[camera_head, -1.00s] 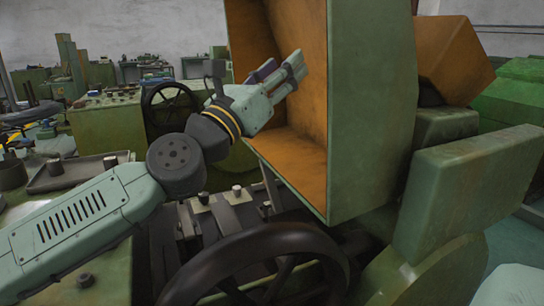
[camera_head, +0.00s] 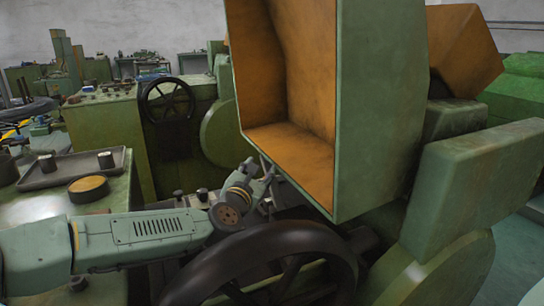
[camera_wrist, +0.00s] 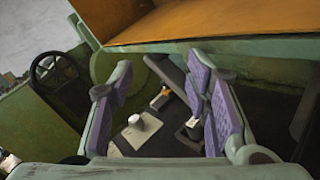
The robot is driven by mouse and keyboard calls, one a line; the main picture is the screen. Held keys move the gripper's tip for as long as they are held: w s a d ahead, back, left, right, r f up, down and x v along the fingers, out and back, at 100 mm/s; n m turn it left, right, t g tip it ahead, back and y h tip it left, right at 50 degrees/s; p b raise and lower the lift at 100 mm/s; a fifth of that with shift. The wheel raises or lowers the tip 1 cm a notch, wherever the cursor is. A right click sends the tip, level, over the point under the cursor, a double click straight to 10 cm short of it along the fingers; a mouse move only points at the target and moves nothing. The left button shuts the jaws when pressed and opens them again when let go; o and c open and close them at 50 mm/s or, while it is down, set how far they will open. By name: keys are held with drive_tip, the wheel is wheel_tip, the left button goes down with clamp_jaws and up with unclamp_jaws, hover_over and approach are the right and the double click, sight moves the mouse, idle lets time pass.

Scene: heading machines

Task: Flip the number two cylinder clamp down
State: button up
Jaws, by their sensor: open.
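The clamp row (camera_head: 200,194) sits on the machine bed below the green housing; only small upright pegs of it show behind my arm in the head view. In the wrist view, a pale plate with a light cylinder (camera_wrist: 150,121) and a dark bar with a second light-topped cylinder (camera_wrist: 191,127) lie below and between my fingers. I cannot tell which is number two. My gripper (camera_head: 262,173) is open and empty, low beside the housing's lower edge. Its purple-padded fingers (camera_wrist: 160,82) stand apart in the wrist view. My arm hides most of the clamps in the head view.
The green housing with its orange inside (camera_head: 290,150) rises close above my gripper. A large dark handwheel (camera_head: 275,243) stands in front, near my arm. A tray (camera_head: 75,168) and a round brown-topped part (camera_head: 88,188) are on the left bench. Another handwheel (camera_head: 168,103) stands behind.

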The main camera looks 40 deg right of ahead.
sight(268, 157)
drive_tip(key=p+x, duration=0.2)
drive_tip(key=x, duration=0.7)
drive_tip(key=shift+d, duration=0.15)
drive_tip(key=shift+c, duration=0.3)
clamp_jaws()
